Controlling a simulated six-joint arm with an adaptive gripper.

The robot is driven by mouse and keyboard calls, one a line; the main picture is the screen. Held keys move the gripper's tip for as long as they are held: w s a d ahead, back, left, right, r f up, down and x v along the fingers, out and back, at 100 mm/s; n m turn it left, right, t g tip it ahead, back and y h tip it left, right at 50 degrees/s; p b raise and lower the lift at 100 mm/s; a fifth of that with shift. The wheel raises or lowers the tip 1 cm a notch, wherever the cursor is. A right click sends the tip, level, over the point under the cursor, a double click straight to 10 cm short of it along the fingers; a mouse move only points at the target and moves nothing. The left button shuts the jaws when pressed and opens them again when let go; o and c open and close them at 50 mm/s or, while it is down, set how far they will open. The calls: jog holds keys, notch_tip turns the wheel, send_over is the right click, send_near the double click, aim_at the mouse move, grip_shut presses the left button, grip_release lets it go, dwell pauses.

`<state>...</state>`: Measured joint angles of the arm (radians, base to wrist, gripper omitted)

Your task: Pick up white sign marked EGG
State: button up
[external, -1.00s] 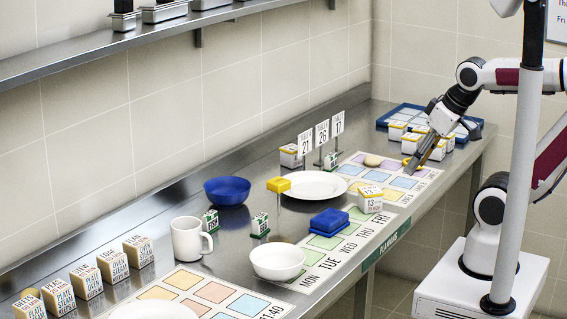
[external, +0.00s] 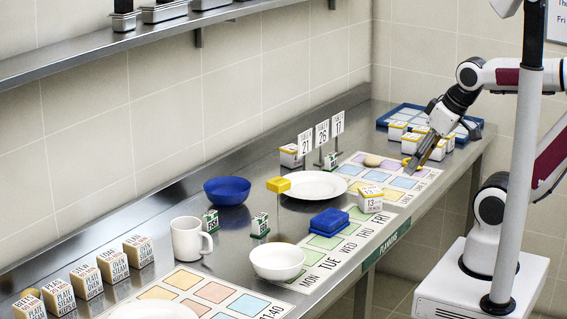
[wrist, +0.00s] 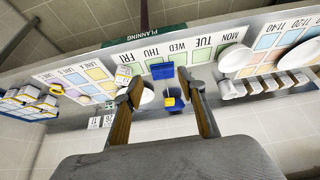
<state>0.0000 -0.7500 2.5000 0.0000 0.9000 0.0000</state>
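Several small white signs with green edges and bases stand on the steel counter. One stands in front of the blue bowl (external: 260,225), one beside the white mug (external: 210,221), and one by the far plate (external: 330,161). Their lettering is small; the sign beside the mug seems to read FISH, and I cannot tell surely which reads EGG. My gripper (external: 410,168) is over the far right of the counter, away from all three signs. In the wrist view my gripper (wrist: 165,84) has its two fingers spread apart with nothing held between them.
A blue bowl (external: 227,191), white mug (external: 187,239), white bowl (external: 277,261) and blue block (external: 329,222) crowd the middle. Numbered signs (external: 321,133) stand near the wall. A blue tray (external: 384,121) and several white boxes lie near my gripper. A shelf (external: 110,42) overhangs the left.

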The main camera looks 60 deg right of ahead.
jog(key=o, duration=0.4)
jog(key=shift+w, duration=0.1)
jog(key=w+a+f+t, duration=0.2)
jog(key=w+a+f, duration=0.15)
jog(key=w, duration=0.55)
jog(key=w+a+f+t+y, duration=0.15)
jog(key=w+f, duration=0.25)
jog(key=w, duration=0.5)
jog(key=w+a+f+t, duration=0.2)
jog(key=w+a+f, duration=0.15)
jog(key=w, duration=0.55)
jog(key=t, duration=0.2)
send_near(263, 223)
jog(key=shift+w+d+r+n, duration=0.15)
jog(key=shift+w+n, duration=0.25)
jog(key=shift+w, duration=0.8)
jog(key=shift+w+a+f, duration=0.1)
jog(key=shift+a+f, duration=0.05)
jog(key=shift+f, duration=0.3)
jog(key=shift+w+a+f, duration=0.1)
jog(key=shift+a+f, duration=0.05)
jog(key=shift+f, duration=0.3)
jog(key=shift+w, duration=0.1)
jog(key=shift+x, duration=1.15)
